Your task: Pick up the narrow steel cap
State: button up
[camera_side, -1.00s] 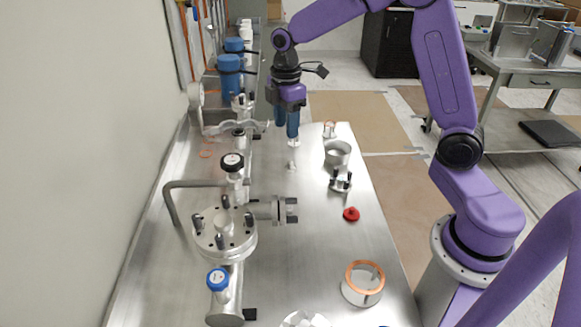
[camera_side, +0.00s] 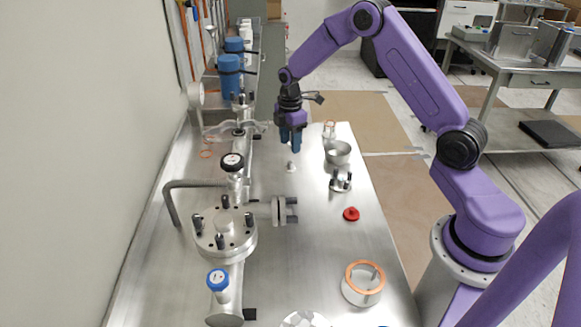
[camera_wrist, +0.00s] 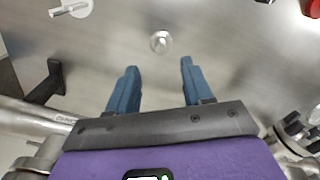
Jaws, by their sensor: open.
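A small steel cap (camera_side: 291,167) with a narrow stem stands on the steel table, just in front of and below my gripper (camera_side: 291,147) in the side view. It looks like the narrow steel cap, and in the wrist view it shows as a small round shiny piece (camera_wrist: 160,42). There it lies beyond the gap between my two blue fingers (camera_wrist: 157,69), roughly centred between them. The fingers are apart with nothing between them, and they do not touch the cap. Their height above the table is hard to judge.
A steel cup (camera_side: 338,153), a small clamp-like part (camera_side: 341,181), a red cap (camera_side: 351,214) and a copper-rimmed ring (camera_side: 364,285) stand along the table's right side. The vacuum chamber (camera_side: 225,235) and its piping run along the left. Bare table surrounds the cap.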

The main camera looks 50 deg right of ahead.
aim_at(291, 162)
jog(key=shift+f, duration=3.85)
jog(key=shift+c, duration=0.4)
jog(key=shift+s, duration=0.1)
grip_shut()
